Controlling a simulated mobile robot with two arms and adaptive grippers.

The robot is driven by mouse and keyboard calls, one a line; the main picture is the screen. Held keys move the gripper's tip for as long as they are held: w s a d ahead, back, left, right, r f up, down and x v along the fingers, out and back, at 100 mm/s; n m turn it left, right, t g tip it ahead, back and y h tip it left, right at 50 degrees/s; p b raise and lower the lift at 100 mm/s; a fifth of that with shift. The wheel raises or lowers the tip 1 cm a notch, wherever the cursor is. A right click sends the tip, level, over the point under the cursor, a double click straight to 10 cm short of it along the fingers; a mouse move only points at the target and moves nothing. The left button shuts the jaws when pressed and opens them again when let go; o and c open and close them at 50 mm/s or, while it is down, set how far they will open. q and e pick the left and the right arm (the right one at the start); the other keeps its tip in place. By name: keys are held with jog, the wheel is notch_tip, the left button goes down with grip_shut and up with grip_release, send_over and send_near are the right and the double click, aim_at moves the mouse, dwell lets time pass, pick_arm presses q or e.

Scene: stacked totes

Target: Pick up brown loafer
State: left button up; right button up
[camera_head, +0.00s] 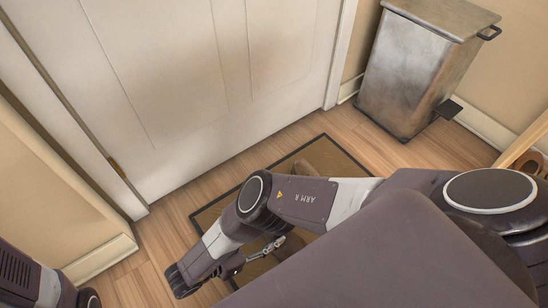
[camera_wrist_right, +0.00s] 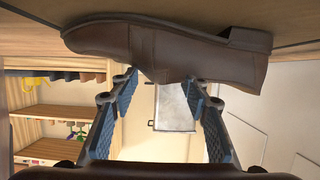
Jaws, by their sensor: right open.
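The brown loafer (camera_wrist_right: 170,50) lies across the top of the right wrist view, its dark heel toward the right. My right gripper (camera_wrist_right: 163,82) is open, with its two blue-padded fingers pointing at the loafer's side. The near part of the shoe shows between and just beyond the fingertips; I cannot tell whether they touch it. In the head view my right gripper (camera_head: 266,248) is low over the doormat, partly hidden by my arm. The loafer is mostly or wholly hidden there. My left gripper is out of view.
A brown doormat (camera_head: 335,158) with a dark border lies on the wood floor before a white door (camera_head: 190,75). A metal pedal bin (camera_head: 415,75) stands at the upper right. The wrist view also shows wooden shelves (camera_wrist_right: 52,119) with small items.

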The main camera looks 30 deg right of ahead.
jog(key=x, duration=0.3)
jog(key=shift+s+d+f, duration=0.1)
jog(key=shift+d, duration=0.25)
grip_shut()
